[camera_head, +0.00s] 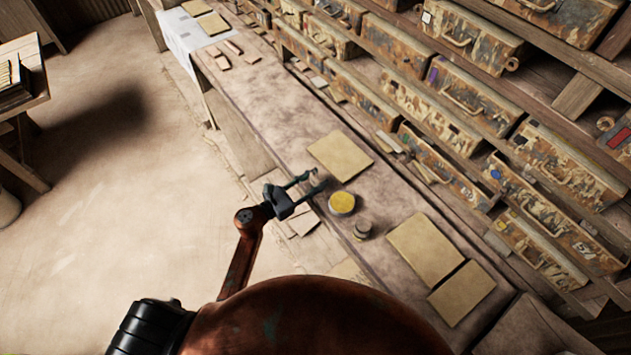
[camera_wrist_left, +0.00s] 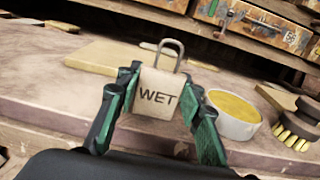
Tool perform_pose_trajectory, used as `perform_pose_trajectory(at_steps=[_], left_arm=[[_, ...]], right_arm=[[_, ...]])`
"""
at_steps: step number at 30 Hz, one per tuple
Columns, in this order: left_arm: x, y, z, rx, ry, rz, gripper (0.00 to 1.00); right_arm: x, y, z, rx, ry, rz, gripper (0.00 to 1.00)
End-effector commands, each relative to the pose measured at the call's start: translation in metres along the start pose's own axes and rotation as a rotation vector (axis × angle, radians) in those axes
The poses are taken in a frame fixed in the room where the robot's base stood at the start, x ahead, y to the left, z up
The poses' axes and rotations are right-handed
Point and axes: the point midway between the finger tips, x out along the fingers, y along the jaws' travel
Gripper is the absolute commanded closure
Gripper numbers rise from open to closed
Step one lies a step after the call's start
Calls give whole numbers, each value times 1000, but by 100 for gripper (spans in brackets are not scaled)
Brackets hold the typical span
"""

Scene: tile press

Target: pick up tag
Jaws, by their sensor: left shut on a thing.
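The tag (camera_wrist_left: 158,96) is a pale beige plate marked "WET" with a grey wire loop at its top. In the left wrist view it stands upright between the two green fingers of my left gripper (camera_wrist_left: 155,118), which is shut on it. In the head view my left gripper (camera_head: 309,184) is over the front part of the bench, left of a yellow-topped round tin; the tag is too small to make out there. My right gripper is not in view.
The yellow-topped tin (camera_head: 342,203) and a small dark round brush (camera_head: 362,230) stand close to the right of the gripper. Flat tan boards (camera_head: 340,155) lie on the bench (camera_head: 270,110). Racks of worn drawers (camera_head: 470,95) line the back. A side table (camera_head: 30,90) stands far left.

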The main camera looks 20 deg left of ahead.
Motion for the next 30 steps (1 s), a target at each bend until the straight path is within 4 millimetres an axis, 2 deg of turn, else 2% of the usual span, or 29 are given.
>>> perform_pose_trajectory(at_steps=[8, 11, 15, 23, 30], left_arm=[[0, 0, 3, 2, 1, 0, 82], [0, 0, 11, 3, 0, 0, 82], [-1, 0, 34, 9, 0, -2, 82], [-51, 11, 92, 9, 2, -1, 82], [-104, 23, 113, 3, 3, 1, 82]], right_arm=[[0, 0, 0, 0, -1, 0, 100], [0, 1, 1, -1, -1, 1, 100], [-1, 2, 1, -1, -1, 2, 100], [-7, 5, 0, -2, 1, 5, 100], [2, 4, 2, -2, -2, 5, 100]])
